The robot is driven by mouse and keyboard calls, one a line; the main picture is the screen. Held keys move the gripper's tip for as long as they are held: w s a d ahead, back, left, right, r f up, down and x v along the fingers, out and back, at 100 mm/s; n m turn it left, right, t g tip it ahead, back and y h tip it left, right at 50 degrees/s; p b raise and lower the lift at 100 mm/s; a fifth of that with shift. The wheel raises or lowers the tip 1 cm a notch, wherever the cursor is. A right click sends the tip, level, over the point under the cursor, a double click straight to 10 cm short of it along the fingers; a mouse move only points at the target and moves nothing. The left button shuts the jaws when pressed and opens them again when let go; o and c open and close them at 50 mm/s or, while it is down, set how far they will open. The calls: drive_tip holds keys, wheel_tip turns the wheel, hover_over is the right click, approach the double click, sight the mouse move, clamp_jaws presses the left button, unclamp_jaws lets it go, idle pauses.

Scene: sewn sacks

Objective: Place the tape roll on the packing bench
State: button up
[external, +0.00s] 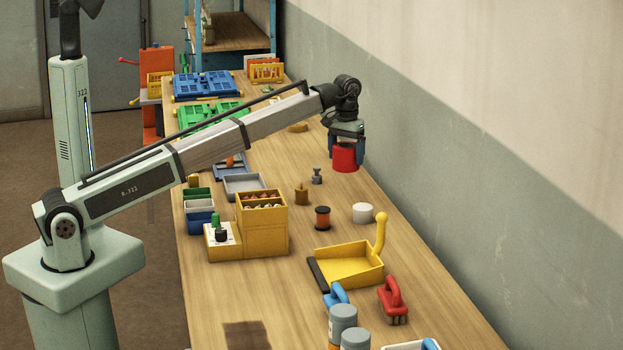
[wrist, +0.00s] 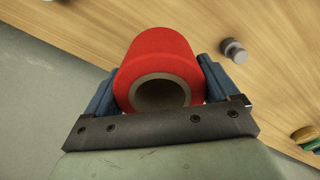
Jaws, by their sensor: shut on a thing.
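The red tape roll (external: 345,158) is held in my gripper (external: 346,152) near the right edge of the wooden packing bench (external: 300,275). In the wrist view the tape roll (wrist: 160,65) sits between the two blue fingers of my gripper (wrist: 160,88), with its hollow core facing the camera. The fingers press on its two sides. The roll appears to be above the bench top; the exact gap under it cannot be told. The bench (wrist: 270,50) also shows behind it in the wrist view.
A grey weight-like piece (external: 317,176), a brown-red spool (external: 322,217) and a white round item (external: 362,212) stand nearby on the bench. A yellow dustpan (external: 350,265) and yellow boxes (external: 262,225) lie closer. The wall (external: 440,150) runs along the bench's right side.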

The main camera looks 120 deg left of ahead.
drive_tip(key=shift+r, duration=0.6)
drive_tip(key=w+d+m, duration=0.3)
drive_tip(key=w+d, duration=0.3)
drive_tip(key=d, duration=0.4)
drive_tip(key=w+d+m, duration=0.2)
drive_tip(key=w+d, duration=0.4)
drive_tip(key=d, duration=0.4)
drive_tip(key=w+d+m, duration=0.3)
drive_tip(key=w+d, duration=0.2)
drive_tip(key=d, duration=0.5)
drive_tip(key=w+d+m, duration=0.2)
drive_tip(key=d, duration=0.7)
drive_tip(key=w+d+m, duration=0.2)
drive_tip(key=d+m, duration=0.1)
drive_tip(key=d, duration=0.6)
drive_tip(key=s+d+m, duration=0.2)
drive_tip(key=d+m, duration=0.3)
drive_tip(key=d, duration=1.2)
drive_tip(key=shift+w+a+f, duration=0.1)
drive_tip(key=shift+w+f, duration=0.05)
drive_tip(key=shift+f, duration=2.3)
drive_tip(key=shift+w+a+f, duration=0.1)
drive_tip(key=shift+f, duration=2.35)
drive_tip(key=shift+f, duration=0.1)
drive_tip(key=o, duration=0.8)
drive_tip(key=shift+o, duration=0.2)
